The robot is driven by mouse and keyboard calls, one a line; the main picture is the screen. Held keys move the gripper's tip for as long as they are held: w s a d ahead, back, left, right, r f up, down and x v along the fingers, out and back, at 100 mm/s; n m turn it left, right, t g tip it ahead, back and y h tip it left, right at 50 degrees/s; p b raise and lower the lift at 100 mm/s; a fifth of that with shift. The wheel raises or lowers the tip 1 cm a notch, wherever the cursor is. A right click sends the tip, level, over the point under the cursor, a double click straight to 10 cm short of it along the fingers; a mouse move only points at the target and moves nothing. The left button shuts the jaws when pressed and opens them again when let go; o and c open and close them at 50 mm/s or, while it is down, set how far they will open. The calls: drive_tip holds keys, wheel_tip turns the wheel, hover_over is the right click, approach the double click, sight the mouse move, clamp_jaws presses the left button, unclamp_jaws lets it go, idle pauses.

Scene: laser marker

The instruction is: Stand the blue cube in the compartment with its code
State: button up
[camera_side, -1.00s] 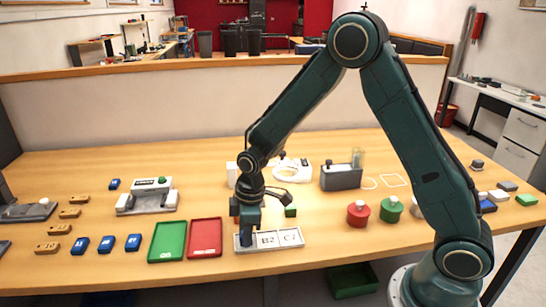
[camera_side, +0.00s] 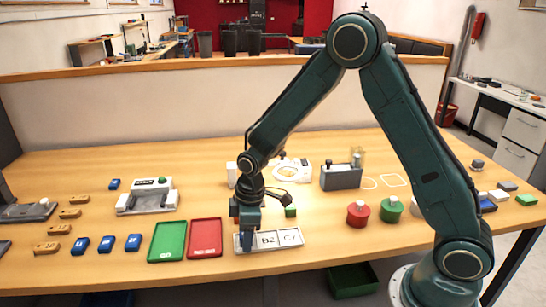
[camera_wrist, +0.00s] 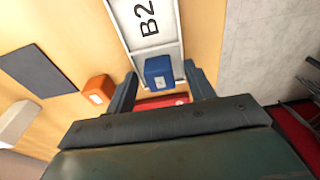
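The blue cube (camera_wrist: 158,72) shows in the wrist view with a white label on it, too small to read. It is between my gripper's two fingers (camera_wrist: 160,78), with a gap on either side, so the gripper is open around it. It is at the end compartment of the white compartment tray (camera_side: 290,238), beside the one marked B2 (camera_wrist: 146,22). The cube's base is not clear. In the side view my gripper (camera_side: 246,238) reaches down over the tray's left end and hides that compartment's code. The right compartment's code starts with C.
An orange cube (camera_wrist: 98,88) lies close beside the tray. A red tray (camera_side: 205,238) and a green tray (camera_side: 168,241) lie to the left. Red (camera_side: 358,214) and green (camera_side: 391,210) round pieces stand to the right.

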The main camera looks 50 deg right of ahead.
drive_tip(key=shift+r, duration=0.1)
wheel_tip(320, 180, up, 14)
drive_tip(key=s+d, duration=0.1)
drive_tip(key=shift+f, duration=0.25)
idle(0.6)
drive_tip(key=shift+s+d+r, duration=0.1)
idle(0.3)
drive_tip(key=s+d+r+m+t, duration=0.1)
drive_tip(key=s+r+m, duration=0.2)
drive_tip(key=s, duration=0.4)
drive_tip(key=s+d+r+m+t, duration=0.2)
drive_tip(key=s+r+m, duration=0.1)
drive_tip(key=s, duration=0.5)
drive_tip(key=s+d+r+m+t+h, duration=0.1)
drive_tip(key=s+r+m, duration=0.2)
drive_tip(key=s, duration=0.5)
drive_tip(key=shift+s+d+r+t, duration=0.15)
drive_tip(key=shift+s+r+t, duration=0.15)
drive_tip(key=shift+r, duration=0.35)
